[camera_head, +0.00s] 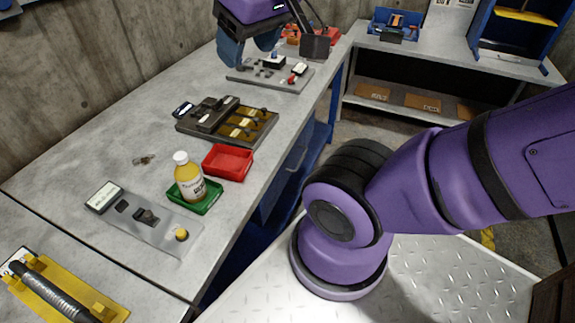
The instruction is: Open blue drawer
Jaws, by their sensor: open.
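Blue drawer fronts or cabinet panels (275,196) show below the near edge of the grey workbench, in shadow and seen at a steep angle. They look closed, though I cannot tell for sure. Part of this blue front is hidden behind my purple arm. A grey handle-like piece (297,151) shows on the front under the bench edge. My gripper (278,55) is at the top of the view, above the far part of the workbench. Its fingers are apart with nothing between them. It is well away from the blue front below.
The workbench (130,135) carries a grey panel (145,215), a yellow bottle (188,178) in a green tray (208,204), a red tray (228,162) and a dark tool block (228,122). A shelf unit (410,80) stands at the back right.

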